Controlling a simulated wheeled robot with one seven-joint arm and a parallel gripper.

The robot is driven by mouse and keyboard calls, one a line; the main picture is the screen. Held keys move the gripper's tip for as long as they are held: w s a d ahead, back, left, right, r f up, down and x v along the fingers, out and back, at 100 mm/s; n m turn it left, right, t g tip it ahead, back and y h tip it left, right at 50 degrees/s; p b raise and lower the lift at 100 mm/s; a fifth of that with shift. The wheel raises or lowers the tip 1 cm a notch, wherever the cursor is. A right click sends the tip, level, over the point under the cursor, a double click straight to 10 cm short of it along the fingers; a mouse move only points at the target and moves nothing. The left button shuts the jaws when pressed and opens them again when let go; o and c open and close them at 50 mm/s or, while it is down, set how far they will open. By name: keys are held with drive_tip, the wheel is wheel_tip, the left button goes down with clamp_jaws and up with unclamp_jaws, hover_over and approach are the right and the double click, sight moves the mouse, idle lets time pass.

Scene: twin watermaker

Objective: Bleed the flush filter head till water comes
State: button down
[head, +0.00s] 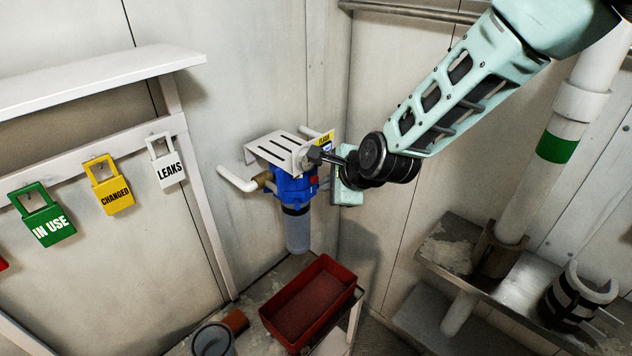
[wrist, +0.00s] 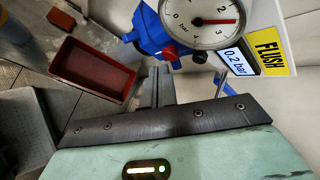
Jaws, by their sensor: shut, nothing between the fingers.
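The blue flush filter head (head: 292,186) is mounted under a white slotted bracket on the wall, with a translucent bowl (head: 297,232) below it. In the wrist view the blue head (wrist: 150,28) carries a red button (wrist: 170,52) and a round gauge (wrist: 207,22). The gauge's red needle lies toward the right of the dial; its exact reading is unclear. A yellow FLUSH label (wrist: 268,50) and a 0.2 bar display (wrist: 236,60) sit beside it. My gripper (wrist: 160,76) is shut and empty, its tips just below the red button in the picture; contact cannot be told. No water is visible.
A red tray (head: 308,302) stands below the filter, with a grey cup (head: 213,340) to its left. White pipe stubs (head: 237,179) flank the head. A large pipe (head: 520,190) stands at right.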

drive_tip(key=shift+s+d, duration=0.15)
drive_tip(key=shift+s, duration=0.05)
drive_tip(key=s+d+b, duration=0.1)
drive_tip(key=d, duration=0.1)
drive_tip(key=s+d, duration=0.2)
drive_tip(key=shift+b, duration=0.35)
idle(0.4)
drive_tip(key=s+d+r+n+g+h+b, duration=0.1)
drive_tip(key=s+d+n+g, duration=0.1)
drive_tip(key=s+d+n, duration=0.2)
drive_tip(key=s+d+r+n+g+h+b, duration=0.1)
drive_tip(key=s+d+n, duration=0.3)
drive_tip(key=s+n, duration=0.7)
drive_tip(key=s+d+r+n+g+h+b, duration=0.1)
drive_tip(key=s+d+n+g+h+b, duration=0.1)
drive_tip(key=s+n, duration=0.6)
drive_tip(key=s+d+g+h, duration=0.1)
drive_tip(key=s+d, duration=0.1)
drive_tip(key=s, duration=0.4)
drive_tip(key=shift+d+g, duration=0.15)
drive_tip(key=shift+g, duration=0.25)
drive_tip(key=shift+f, duration=0.15)
